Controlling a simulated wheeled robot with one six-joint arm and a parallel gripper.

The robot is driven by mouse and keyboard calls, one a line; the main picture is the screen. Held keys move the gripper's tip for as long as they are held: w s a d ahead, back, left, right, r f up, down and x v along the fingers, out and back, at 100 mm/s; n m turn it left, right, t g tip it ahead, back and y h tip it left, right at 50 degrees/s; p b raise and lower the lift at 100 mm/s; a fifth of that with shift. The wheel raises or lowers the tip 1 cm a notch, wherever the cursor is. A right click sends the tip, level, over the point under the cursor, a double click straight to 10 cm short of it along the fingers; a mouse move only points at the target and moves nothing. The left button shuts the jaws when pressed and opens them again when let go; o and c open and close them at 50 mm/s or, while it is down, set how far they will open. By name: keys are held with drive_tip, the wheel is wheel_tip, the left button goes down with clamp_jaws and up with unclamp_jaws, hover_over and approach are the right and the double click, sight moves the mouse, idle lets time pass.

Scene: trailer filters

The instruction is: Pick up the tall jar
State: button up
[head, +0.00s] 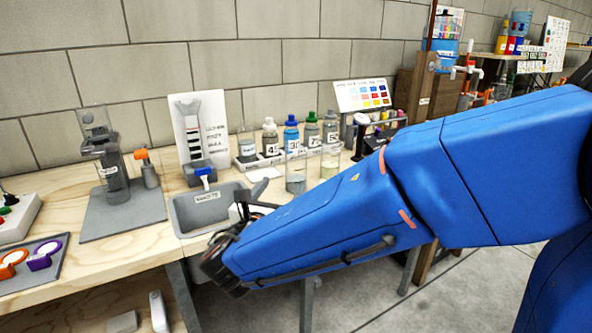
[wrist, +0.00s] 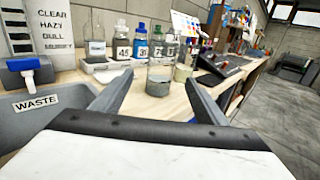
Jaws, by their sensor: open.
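Two clear glass jars stand on the wooden bench in front of the bottle row. The nearer jar (head: 296,175) holds greyish liquid and looks the taller; it also shows in the wrist view (wrist: 159,76), lined up between my fingertips. The other jar (head: 330,161), with pale yellowish content, stands just right of and behind it, and is partly covered in the wrist view (wrist: 183,73). My gripper (head: 258,204) is open and empty, beside the sink's front right corner. Its fingers point toward the nearer jar, apparently short of it.
A grey sink marked WASTE (head: 208,208) lies left of my gripper. A white rack (head: 285,157) with several labelled bottles stands behind the jars. A blue-handled tap (head: 204,176) rises at the sink's back. A filter stand (head: 112,170) is at the left.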

sight(294, 172)
drive_tip(key=x, duration=0.7)
drive_tip(key=shift+f+x, duration=0.15)
drive_tip(key=shift+x, duration=1.15)
drive_tip(key=shift+f+x, duration=0.1)
drive_tip(key=shift+x, duration=1.25)
drive_tip(key=shift+d, duration=0.15)
drive_tip(key=shift+c, duration=0.3)
drive_tip(key=c, duration=1.2)
drive_tip(key=shift+r, duration=0.25)
